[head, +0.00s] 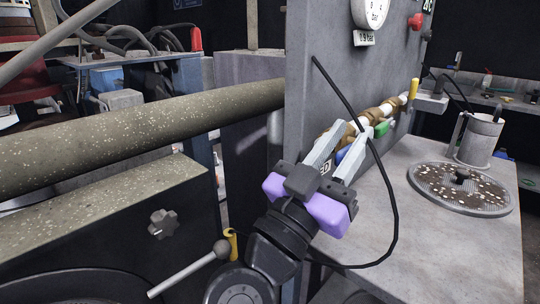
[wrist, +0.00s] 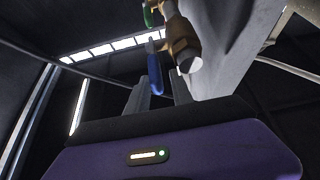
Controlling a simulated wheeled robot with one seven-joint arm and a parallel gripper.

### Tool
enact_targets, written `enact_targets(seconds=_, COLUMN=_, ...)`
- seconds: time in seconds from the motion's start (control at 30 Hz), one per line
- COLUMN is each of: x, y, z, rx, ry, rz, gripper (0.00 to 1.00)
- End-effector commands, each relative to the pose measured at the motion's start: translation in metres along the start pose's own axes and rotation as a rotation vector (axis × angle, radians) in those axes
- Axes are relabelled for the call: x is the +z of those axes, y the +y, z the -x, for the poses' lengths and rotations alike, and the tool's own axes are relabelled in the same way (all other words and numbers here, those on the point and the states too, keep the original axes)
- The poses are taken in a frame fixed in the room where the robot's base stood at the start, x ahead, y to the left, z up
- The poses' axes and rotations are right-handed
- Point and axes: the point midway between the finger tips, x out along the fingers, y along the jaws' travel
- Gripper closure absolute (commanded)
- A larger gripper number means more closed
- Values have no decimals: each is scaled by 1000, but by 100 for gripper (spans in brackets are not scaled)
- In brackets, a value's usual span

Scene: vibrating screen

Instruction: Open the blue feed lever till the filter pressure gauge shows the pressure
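The blue feed lever (head: 342,155) is on a brass pipe run (head: 375,114) along the grey panel. It shows between the two fingers of my gripper (head: 354,131), partly hidden by them. My gripper looks open; I cannot tell whether a finger touches the lever. A white gauge (head: 371,11) is cut off at the top edge, so its needle cannot be read. The plate (head: 364,39) under it reads about 0.9 bar.
A black cable (head: 395,205) loops right of my gripper. A round speckled screen (head: 460,188) and a metal cup (head: 478,138) stand on the grey bench (head: 455,262).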

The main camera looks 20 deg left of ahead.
Motion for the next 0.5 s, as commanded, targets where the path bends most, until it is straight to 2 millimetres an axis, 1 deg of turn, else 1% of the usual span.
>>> enact_targets(seconds=0.03, x=-6, y=-2, z=-3, rx=-5, ry=-14, rz=1, gripper=65)
enact_targets(seconds=0.5, x=-9, y=0, z=-9, rx=-1, ry=-138, rz=2, gripper=65)
